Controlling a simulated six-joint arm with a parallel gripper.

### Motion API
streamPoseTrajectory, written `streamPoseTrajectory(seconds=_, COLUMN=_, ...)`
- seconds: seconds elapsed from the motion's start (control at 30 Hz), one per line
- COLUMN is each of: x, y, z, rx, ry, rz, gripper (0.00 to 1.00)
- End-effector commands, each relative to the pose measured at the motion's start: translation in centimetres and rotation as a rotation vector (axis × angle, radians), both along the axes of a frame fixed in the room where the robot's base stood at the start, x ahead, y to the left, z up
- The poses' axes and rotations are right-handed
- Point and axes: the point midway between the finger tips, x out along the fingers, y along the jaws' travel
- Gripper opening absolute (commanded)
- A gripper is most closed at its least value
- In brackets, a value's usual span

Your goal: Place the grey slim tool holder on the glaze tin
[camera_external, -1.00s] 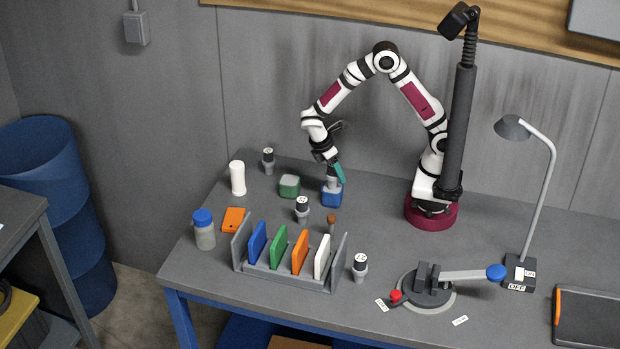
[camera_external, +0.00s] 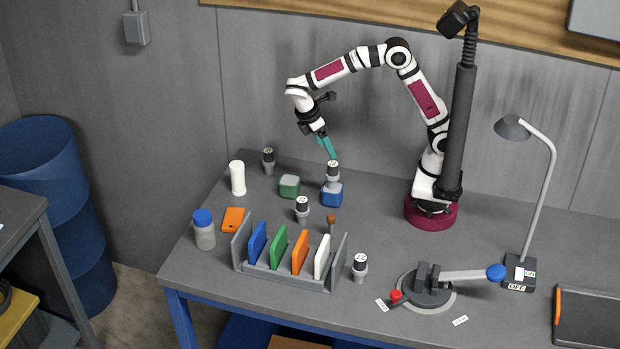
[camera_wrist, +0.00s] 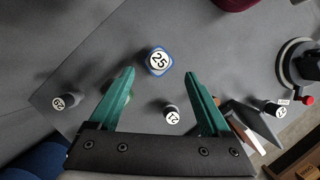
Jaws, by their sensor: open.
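A grey slim tool holder (camera_external: 333,170) with a dark top and round white label stands upright on a blue tin (camera_external: 331,196), which I take for the glaze tin. In the wrist view the label of this tool holder (camera_wrist: 158,61) reads 25, and the blue tin (camera_wrist: 150,70) shows around it. My gripper (camera_external: 328,150) is above the holder, with its teal fingers apart and nothing between them. It also shows open in the wrist view (camera_wrist: 159,73). The fingers appear clear of the holder.
Similar tool holders stand at the back (camera_external: 268,161), in the middle (camera_external: 302,209) and at the front (camera_external: 360,267). A green tin (camera_external: 289,186), a white cylinder (camera_external: 237,178) and a rack (camera_external: 288,273) of coloured plates are nearby. A clamp fixture (camera_external: 428,290) is to the right.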

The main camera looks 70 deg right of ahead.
Motion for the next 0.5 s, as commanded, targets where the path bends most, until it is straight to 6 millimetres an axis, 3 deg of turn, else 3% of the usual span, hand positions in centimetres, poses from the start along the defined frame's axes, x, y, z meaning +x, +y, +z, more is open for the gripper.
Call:
streamPoseTrajectory(seconds=0.1, x=-2.3, y=-0.9, z=2.1, rx=0.023, ry=-0.052, rz=-0.141, gripper=0.81)
streamPoseTrajectory(seconds=0.23, x=-9.5, y=-2.7, z=4.2, rx=0.082, ry=-0.17, rz=-0.549, gripper=0.81)
streamPoseTrajectory(seconds=0.3, x=-13.5, y=-3.0, z=4.2, rx=0.118, ry=-0.223, rz=-0.785, gripper=0.81)
streamPoseTrajectory(seconds=0.4, x=-17.7, y=-2.8, z=3.2, rx=0.159, ry=-0.273, rz=-1.067, gripper=0.81)
streamPoseTrajectory(seconds=0.5, x=-19.9, y=-2.4, z=2.2, rx=0.183, ry=-0.293, rz=-1.233, gripper=0.81)
